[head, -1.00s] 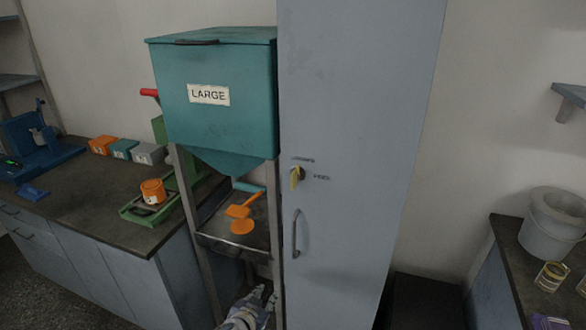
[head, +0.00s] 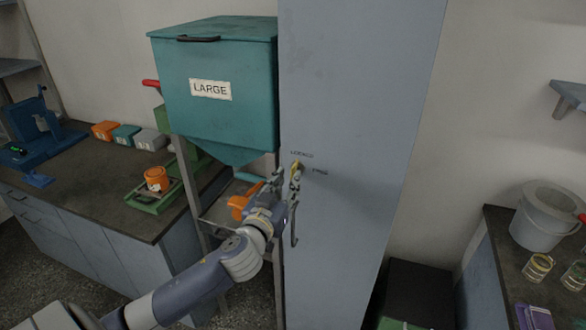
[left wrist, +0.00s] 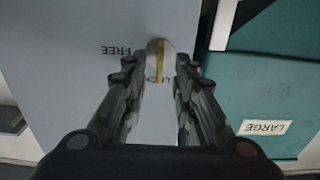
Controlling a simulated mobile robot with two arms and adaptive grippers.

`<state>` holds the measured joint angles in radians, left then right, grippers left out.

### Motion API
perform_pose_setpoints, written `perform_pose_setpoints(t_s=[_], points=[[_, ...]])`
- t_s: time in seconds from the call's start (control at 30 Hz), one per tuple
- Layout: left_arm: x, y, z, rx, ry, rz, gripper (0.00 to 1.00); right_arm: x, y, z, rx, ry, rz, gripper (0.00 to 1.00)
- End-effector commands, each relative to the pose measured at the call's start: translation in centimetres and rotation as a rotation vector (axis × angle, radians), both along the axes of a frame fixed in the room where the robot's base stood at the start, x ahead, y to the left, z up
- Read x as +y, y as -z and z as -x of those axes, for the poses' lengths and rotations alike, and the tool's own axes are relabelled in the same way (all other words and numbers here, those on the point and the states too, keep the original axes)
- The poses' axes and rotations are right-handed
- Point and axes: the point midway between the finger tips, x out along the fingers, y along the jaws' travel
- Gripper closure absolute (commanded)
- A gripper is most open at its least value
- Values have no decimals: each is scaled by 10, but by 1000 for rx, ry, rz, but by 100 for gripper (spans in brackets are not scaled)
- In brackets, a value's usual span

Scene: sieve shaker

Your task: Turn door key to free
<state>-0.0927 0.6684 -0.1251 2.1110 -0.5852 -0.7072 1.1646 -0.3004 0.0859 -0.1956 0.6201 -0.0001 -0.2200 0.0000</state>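The yellow door key (head: 295,168) sits in a round lock on the tall grey cabinet door (head: 350,120), with a "LOCKED" label above it and a "FREE" label to its right. In the left wrist view the key (left wrist: 160,60) shows edge-on, in line with the "LOCKED" label. My left gripper (head: 287,178) is at the lock in the head view. In the left wrist view its two fingers (left wrist: 158,80) are open on either side of the key, with a gap on both sides. My right gripper is not in view.
The cabinet's vertical handle (head: 294,222) is just below the lock, close to my left gripper. The teal hopper marked LARGE (head: 215,90) on its metal stand is directly left. A bench (head: 110,210) stands further left. A bucket (head: 548,218) is on the right counter.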

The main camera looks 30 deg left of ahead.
Motion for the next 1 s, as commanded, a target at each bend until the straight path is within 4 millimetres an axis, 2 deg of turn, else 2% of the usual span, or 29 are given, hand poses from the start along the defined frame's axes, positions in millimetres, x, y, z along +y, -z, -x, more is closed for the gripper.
perform_pose_setpoints(t_s=[0.1, 0.3, 0.7, 0.73, 0.83, 1.0], points=[[5, -3, -19, 0, -2, -2, 74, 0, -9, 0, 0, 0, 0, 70], [9, -1, -39, 1, -1, 0, 74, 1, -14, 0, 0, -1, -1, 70], [11, 1, -45, 2, 0, 0, 74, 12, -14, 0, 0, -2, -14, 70], [11, 1, -45, 2, 0, 0, 76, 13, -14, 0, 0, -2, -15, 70], [11, 1, -45, 2, 0, 0, 99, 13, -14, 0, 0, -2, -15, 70], [11, 1, -45, 2, 0, 0, 100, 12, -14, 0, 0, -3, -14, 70]])
